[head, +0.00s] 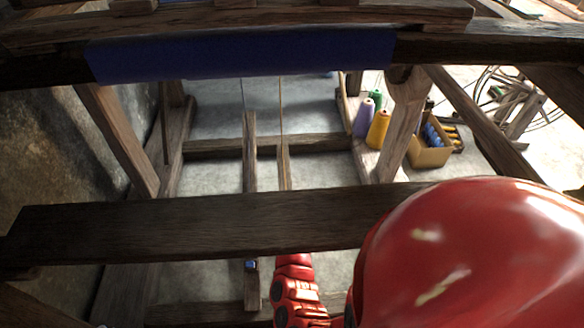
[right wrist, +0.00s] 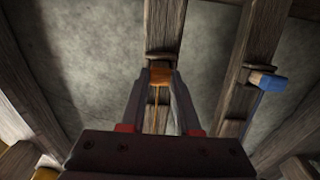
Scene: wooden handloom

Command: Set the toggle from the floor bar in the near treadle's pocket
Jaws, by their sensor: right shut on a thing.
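In the right wrist view my right gripper (right wrist: 160,84) is shut on a small orange toggle (right wrist: 160,75). A thin orange cord runs from the toggle between the fingers. The toggle is at a dark pocket (right wrist: 160,56) on a wooden treadle (right wrist: 165,22); I cannot tell whether it sits inside or just in front. A second treadle (right wrist: 246,55) lies to the right, with a blue toggle (right wrist: 268,81) at its pocket. The head view shows both treadles (head: 250,150) (head: 284,165) and the blue toggle (head: 251,265); my red arm hides the right gripper there. My left gripper is not in view.
A wide wooden beam (head: 190,222) crosses above the treadles. A blue cloth roll (head: 240,55) spans the loom higher up. A low floor bar (head: 200,314) shows at the bottom. Yarn cones (head: 378,128) and a wooden box (head: 428,155) stand at the right.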

